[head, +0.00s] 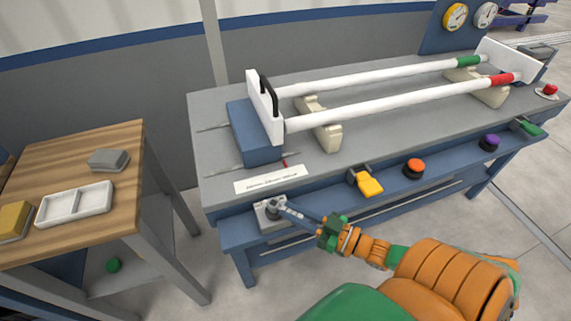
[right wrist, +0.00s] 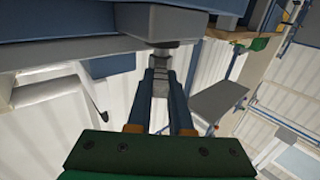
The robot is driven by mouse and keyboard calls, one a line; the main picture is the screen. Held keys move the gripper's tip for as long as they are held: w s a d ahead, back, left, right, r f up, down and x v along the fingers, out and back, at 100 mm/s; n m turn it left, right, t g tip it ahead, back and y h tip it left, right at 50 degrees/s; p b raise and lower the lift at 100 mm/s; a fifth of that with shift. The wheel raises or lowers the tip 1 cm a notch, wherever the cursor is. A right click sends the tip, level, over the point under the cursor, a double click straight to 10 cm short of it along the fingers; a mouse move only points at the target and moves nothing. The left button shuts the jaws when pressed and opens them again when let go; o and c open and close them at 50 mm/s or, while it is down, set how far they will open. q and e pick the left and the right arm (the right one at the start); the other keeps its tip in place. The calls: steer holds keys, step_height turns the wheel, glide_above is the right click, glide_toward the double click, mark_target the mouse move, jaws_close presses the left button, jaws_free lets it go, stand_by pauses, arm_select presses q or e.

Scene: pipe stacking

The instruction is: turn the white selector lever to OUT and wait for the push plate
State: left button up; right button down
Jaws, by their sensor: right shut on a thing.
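The selector (head: 266,213) is a small pale grey block with a dark round hub on the blue front rail of the bench. My right gripper (head: 286,207) reaches it from the lower right, its blue-grey fingers shut on the lever at the hub. In the right wrist view the fingers (right wrist: 160,78) close around a grey lever part (right wrist: 160,88). The OUT marking is not readable. A white upright plate (head: 262,108) with a black handle, likely the push plate, stands at the blue block (head: 256,142), by the left pipe ends. My left gripper is not in view.
Two white pipes, one with a green end (head: 467,62) and one with a red end (head: 502,79), lie on cream supports (head: 325,125). A yellow paddle (head: 369,184), an orange knob (head: 413,167) and a purple knob (head: 489,142) line the rail. A wooden table (head: 110,145) stands left.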

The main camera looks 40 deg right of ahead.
stand_by(0.4)
steer(key=c, duration=0.8)
jaws_free()
steer(key=v, duration=0.7)
steer(key=shift+d, duration=0.15)
